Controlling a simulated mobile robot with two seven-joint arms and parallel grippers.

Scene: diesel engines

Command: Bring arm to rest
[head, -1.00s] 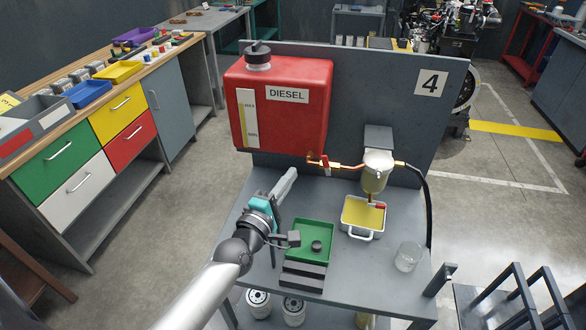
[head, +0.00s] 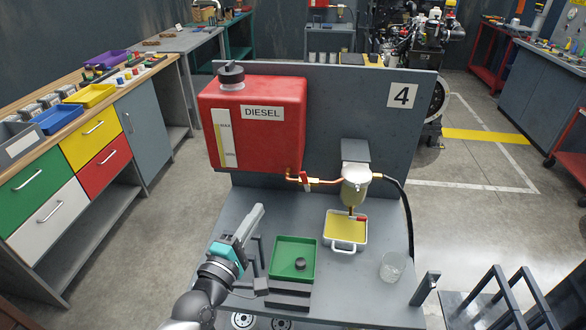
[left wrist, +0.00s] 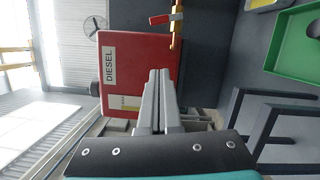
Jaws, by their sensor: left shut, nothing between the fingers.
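My left gripper (head: 254,214) is over the left part of the grey bench (head: 380,210), left of the green tray. It is shut and holds nothing. In the left wrist view my two fingers (left wrist: 159,85) lie side by side, with the red diesel tank (left wrist: 150,65) behind them. The tank (head: 252,125) is fixed to the grey back panel in the head view, above and beyond my gripper, apart from it. My right gripper is not in view.
The green tray (head: 281,268) holds a small dark round part (head: 299,264). A white container (head: 332,240) with yellow liquid stands under the fuel filter (head: 356,185). A glass beaker (head: 393,266) stands at right. Grey rails (head: 490,290) rise at lower right.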

